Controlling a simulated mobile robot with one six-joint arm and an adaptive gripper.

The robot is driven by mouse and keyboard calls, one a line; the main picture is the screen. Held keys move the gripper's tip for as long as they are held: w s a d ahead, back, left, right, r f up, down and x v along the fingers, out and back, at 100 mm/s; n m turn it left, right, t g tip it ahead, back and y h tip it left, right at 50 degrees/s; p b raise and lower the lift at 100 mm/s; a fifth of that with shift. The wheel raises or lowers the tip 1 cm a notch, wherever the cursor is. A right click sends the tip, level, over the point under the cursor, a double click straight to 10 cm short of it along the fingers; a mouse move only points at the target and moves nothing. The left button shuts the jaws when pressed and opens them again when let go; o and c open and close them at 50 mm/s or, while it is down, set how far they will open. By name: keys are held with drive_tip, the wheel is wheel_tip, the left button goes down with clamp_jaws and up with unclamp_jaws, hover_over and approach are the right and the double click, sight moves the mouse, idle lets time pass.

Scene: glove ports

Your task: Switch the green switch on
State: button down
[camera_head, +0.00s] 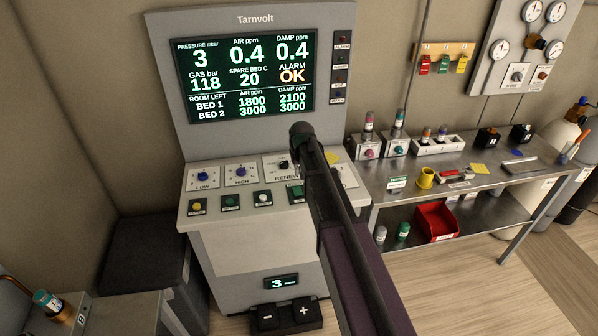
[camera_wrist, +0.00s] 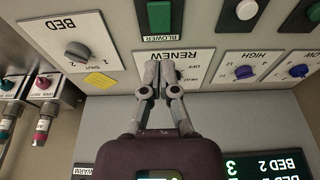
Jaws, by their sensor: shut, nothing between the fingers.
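The green switch (camera_wrist: 159,16) is a green rocker in a dark plate labelled BLOWER, at the top of the wrist view, which shows the panel upside down. In the head view the green switch (camera_head: 297,190) is partly hidden behind my arm on the console's sloped panel. My gripper (camera_wrist: 160,66) is shut and empty. Its fingertips are over the white RENEW plate (camera_wrist: 197,64), beside the green switch and apart from it in the picture. I cannot tell whether the fingertips touch the plate, nor which way the rocker is tipped.
A white button (camera_wrist: 246,9) and blue knobs (camera_wrist: 299,70) lie to one side of the wrist view. The grey BED knob (camera_wrist: 77,51) is on the other. The console's display (camera_head: 245,75) rises behind the panel. A steel bench (camera_head: 480,180) with small items stands right.

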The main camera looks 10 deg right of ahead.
drive_tip(key=b, duration=0.7)
hover_over(297, 193)
drive_tip(key=shift+s+d+f, duration=0.1)
drive_tip(key=shift+d+f, duration=0.05)
drive_tip(key=shift+f, duration=3.55)
drive_tip(key=shift+s+f+b, duration=0.15)
drive_tip(key=shift+f+b, duration=0.65)
drive_tip(key=shift+f, duration=0.05)
drive_tip(key=shift+s+f+b, duration=0.1)
drive_tip(key=shift+f+b, duration=0.7)
drive_tip(key=shift+f, duration=0.05)
